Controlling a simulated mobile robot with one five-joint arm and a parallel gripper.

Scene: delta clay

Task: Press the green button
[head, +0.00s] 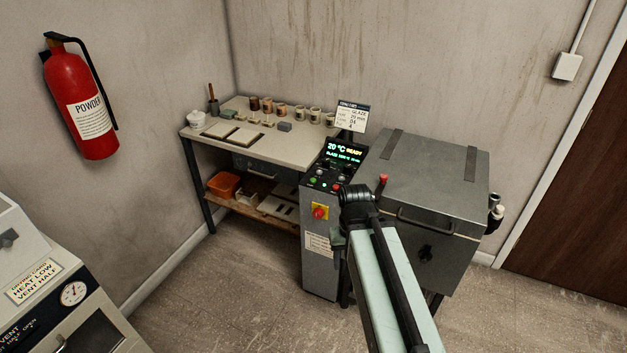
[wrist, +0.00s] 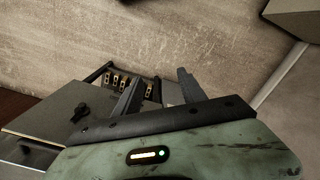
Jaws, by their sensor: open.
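A small green button (head: 313,181) shows on the sloped panel of the grey control cabinet (head: 320,262) in the head view. A lit display (head: 344,153) above it reads 20 °C READY. A red knob on a yellow plate (head: 320,211) sits on the cabinet's front, below the panel. My arm reaches up from the lower right, in front of the kiln beside the cabinet. My gripper (wrist: 158,84) shows in the wrist view with its two dark fingers apart and nothing between them. It is apart from the button, which I cannot make out in the wrist view.
The grey kiln (head: 430,180) stands right of the cabinet. A worktable (head: 281,150) with pots and tiles stands behind to the left. A fire extinguisher (head: 80,105) hangs on the left wall. A machine with a gauge (head: 73,293) fills the lower left. Floor (head: 235,285) before the table is clear.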

